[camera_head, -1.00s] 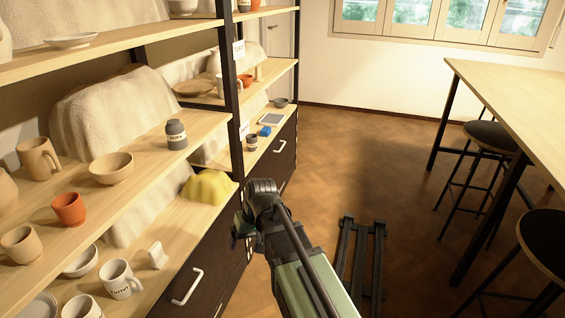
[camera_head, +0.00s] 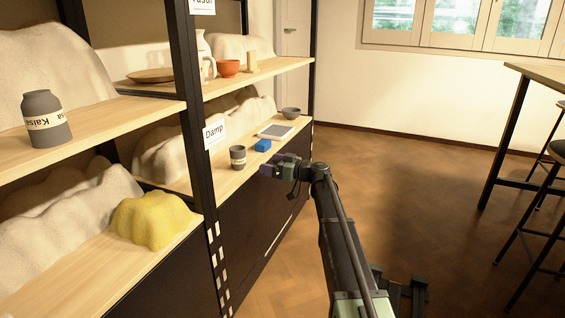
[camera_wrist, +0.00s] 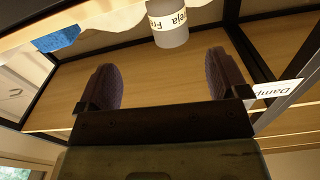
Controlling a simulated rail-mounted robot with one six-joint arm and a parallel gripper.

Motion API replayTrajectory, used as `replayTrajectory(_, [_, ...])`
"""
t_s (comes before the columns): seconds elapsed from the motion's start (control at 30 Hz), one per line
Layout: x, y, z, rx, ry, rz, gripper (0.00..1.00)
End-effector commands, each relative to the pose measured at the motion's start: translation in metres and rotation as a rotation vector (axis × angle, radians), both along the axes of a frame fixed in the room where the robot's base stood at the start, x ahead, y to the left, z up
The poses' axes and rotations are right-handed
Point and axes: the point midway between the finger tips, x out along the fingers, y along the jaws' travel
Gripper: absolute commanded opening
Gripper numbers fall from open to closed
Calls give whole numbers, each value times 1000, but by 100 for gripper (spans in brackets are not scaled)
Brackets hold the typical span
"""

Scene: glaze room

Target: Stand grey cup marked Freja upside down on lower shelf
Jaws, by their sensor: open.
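The small grey cup (camera_head: 238,160) with a pale band stands on the lower shelf (camera_head: 222,188) of the far bay, near the front edge. In the wrist view, the grey cup (camera_wrist: 172,36) is at the top, its band lettered Freja and partly cut off. I cannot tell for sure which end is up. My gripper (camera_head: 270,168) is at the shelf's front edge, just right of the cup. In the wrist view my gripper (camera_wrist: 165,80) has its fingers wide apart with nothing between them; the cup is beyond them.
A label reading Damp (camera_head: 215,132) hangs by the black post (camera_head: 190,110). A grey Kaisa jar (camera_head: 46,120) and a yellow lump (camera_head: 152,221) are left.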

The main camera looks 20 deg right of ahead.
Motion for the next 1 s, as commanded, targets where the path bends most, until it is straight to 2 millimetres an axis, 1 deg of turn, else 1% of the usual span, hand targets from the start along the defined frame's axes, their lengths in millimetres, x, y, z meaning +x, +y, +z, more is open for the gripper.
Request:
replayTrajectory(0.07, [-1, 1, 0, -36, -38, -3, 93])
replayTrajectory(0.2, [0, 2, -1, -43, -44, -1, 93])
replayTrajectory(0.37, [9, 12, -1, -43, -42, 0, 93])
replayTrajectory(0.9, [63, 75, -1, -43, -41, 1, 93])
replayTrajectory(1.0, [71, 84, -1, -43, -41, 0, 93])
